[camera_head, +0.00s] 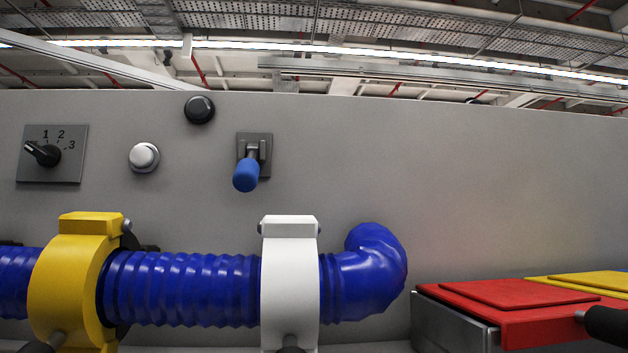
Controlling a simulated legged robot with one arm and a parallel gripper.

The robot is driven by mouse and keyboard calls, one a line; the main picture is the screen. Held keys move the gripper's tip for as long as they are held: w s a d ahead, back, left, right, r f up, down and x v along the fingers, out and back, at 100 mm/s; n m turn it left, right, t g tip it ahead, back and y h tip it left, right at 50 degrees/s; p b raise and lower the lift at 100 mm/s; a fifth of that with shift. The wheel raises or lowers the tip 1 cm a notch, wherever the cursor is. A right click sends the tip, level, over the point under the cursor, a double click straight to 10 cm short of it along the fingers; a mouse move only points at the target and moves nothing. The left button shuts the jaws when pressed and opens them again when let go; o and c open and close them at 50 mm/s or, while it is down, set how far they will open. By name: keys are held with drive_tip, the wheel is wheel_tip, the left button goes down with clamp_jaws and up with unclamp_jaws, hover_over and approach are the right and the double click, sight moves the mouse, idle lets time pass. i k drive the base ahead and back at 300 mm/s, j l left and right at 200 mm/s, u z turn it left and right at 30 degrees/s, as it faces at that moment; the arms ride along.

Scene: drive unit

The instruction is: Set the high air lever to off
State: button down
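A lever with a blue handle (246,175) sits on a small grey plate (266,146) on the grey wall panel, left of the picture's middle. Its handle end hangs low and seems to stick out towards me. No label shows beside it, so I cannot tell whether it is the high air lever or which position is off. My gripper is not in view.
A thick blue hose (185,288) runs below the lever, through yellow (70,280) and white (290,285) clamps. Left are a dial (43,153), a white button (144,157) and a black knob (199,109). A red lid (520,305) lies lower right. The upper right panel is bare.

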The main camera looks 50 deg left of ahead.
sight(245, 178)
drive_tip(key=u, duration=2.25)
